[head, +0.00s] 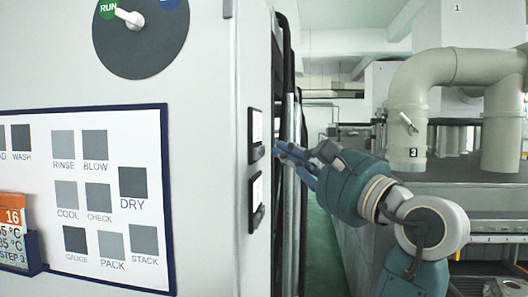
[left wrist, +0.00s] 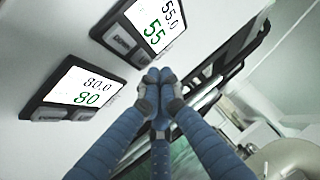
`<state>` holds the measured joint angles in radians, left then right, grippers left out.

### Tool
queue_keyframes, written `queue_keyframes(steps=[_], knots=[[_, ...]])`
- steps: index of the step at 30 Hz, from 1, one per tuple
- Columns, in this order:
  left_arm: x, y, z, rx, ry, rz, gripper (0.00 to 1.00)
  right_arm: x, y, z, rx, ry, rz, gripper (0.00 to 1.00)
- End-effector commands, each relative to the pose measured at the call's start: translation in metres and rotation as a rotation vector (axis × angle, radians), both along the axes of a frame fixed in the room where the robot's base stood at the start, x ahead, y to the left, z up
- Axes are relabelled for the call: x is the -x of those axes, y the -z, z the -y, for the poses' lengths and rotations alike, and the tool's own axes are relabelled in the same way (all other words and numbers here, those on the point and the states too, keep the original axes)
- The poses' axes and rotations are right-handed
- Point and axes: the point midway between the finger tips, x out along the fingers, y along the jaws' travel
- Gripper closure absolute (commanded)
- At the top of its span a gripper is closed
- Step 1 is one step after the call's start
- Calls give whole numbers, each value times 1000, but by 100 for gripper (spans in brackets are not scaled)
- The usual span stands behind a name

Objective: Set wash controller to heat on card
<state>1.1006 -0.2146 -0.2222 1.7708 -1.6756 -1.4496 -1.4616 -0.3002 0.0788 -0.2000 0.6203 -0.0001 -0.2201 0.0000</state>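Two black-framed controllers are mounted on the side of the white cabinet: an upper one (head: 256,135) and a lower one (head: 256,203), seen edge-on in the head view. In the left wrist view one display (left wrist: 160,25) reads 55.0 over 55 and the other (left wrist: 88,90) reads 80.0 over 80; both have small buttons along one edge. A card with an orange top (head: 12,217) shows 16, °C lines and STEP 3, cut off by the frame. My left gripper (head: 279,151) is beside the upper controller; its blue fingers (left wrist: 160,76) are together and empty. Contact cannot be told.
The cabinet front carries a dial (head: 140,30) with its pointer near RUN and a board (head: 166,200) of grey labelled squares. Dark vertical rails (head: 290,90) stand behind the cabinet's edge. Thick beige pipes (head: 450,70) and a bench are at right.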

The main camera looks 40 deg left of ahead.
Motion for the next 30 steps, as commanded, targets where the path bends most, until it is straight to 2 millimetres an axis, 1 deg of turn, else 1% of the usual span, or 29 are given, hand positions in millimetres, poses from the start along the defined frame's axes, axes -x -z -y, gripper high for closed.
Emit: queue_keyframes(steps=[10, 19, 30], knots=[[0, 0, 0, 0, 0, 0, 100, 0, 0, 1, 1, 0, 0, 0], [4, 0, -7, -1, 0, 0, 100, 0, 2, 2, 2, -1, 0, 0], [5, 0, -7, 0, 0, 0, 100, 0, 2, 2, 2, -1, 0, 0]])
